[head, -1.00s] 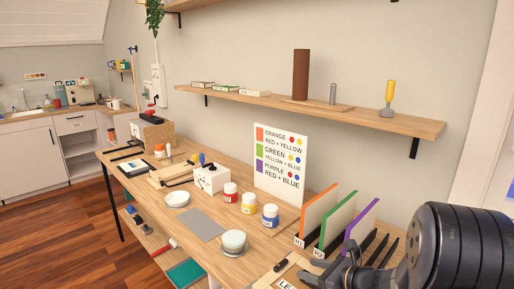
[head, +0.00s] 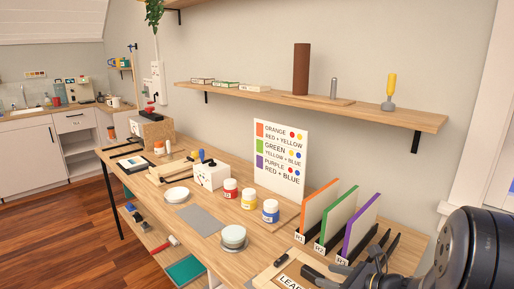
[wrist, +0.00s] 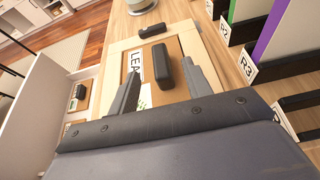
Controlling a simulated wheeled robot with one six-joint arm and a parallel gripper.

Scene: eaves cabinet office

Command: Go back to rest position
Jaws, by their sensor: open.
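My gripper (wrist: 160,88) shows in the wrist view with its two fingers apart. Nothing is held between them. Below it lies a wooden-framed board (wrist: 175,52) lettered "LEA...", with a dark block (wrist: 162,67) on it, seen between the fingertips. In the head view my gripper (head: 338,272) is at the lower right, over the near end of the workbench (head: 150,200), close to the framed board (head: 292,272). My wrist covers the bench's near right corner.
Slots with orange, green and purple panels (head: 360,225) stand right of the board. A wall shelf (head: 300,103) runs above. Wooden floor (head: 60,240) is clear at left.

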